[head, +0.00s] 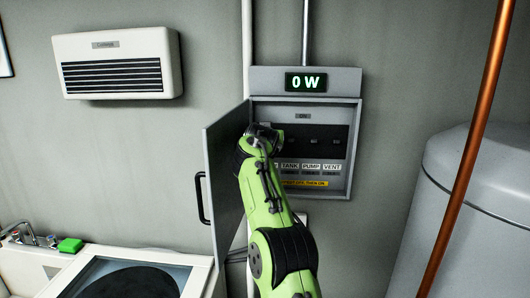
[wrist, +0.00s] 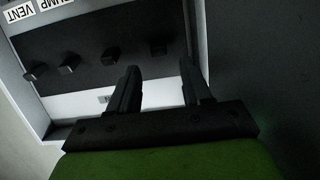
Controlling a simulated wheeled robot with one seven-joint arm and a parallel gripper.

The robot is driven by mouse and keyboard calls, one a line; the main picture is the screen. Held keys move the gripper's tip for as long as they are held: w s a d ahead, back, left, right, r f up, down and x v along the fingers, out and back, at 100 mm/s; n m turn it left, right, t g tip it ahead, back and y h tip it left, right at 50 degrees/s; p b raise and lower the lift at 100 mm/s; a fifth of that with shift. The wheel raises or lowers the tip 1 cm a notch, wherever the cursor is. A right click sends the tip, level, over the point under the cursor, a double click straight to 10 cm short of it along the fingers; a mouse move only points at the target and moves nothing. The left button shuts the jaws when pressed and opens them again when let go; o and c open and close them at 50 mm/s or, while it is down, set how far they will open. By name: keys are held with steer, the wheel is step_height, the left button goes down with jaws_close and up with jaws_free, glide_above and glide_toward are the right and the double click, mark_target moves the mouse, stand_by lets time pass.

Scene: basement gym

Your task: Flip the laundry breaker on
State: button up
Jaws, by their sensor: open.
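The breaker panel (head: 356,150) is an open grey box on the wall, its door (head: 228,180) swung out to the left. Labels TANK, PUMP and VENT are readable; the leftmost label is mostly hidden behind my arm, so no laundry label can be read. My gripper (head: 265,133) is in front of the panel's left part. In the wrist view my gripper (wrist: 158,68) is open and empty. A dark breaker switch (wrist: 158,47) at the right end of the row shows between and beyond the fingertips; contact cannot be told. Its label is out of view.
A display (head: 306,82) above the panel reads 0 W. More switches (wrist: 68,65) line the row towards the VENT label. A yellow strip (head: 304,183) lies under the labels. A copper pipe (head: 467,150) and a grey tank (head: 480,190) stand to the right.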

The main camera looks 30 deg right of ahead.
steer(key=b+v, duration=0.4)
steer(key=v, duration=0.7)
steer(key=shift+s, duration=0.2)
steer(key=shift+a+f, duration=0.1)
steer(key=shift+f, duration=0.05)
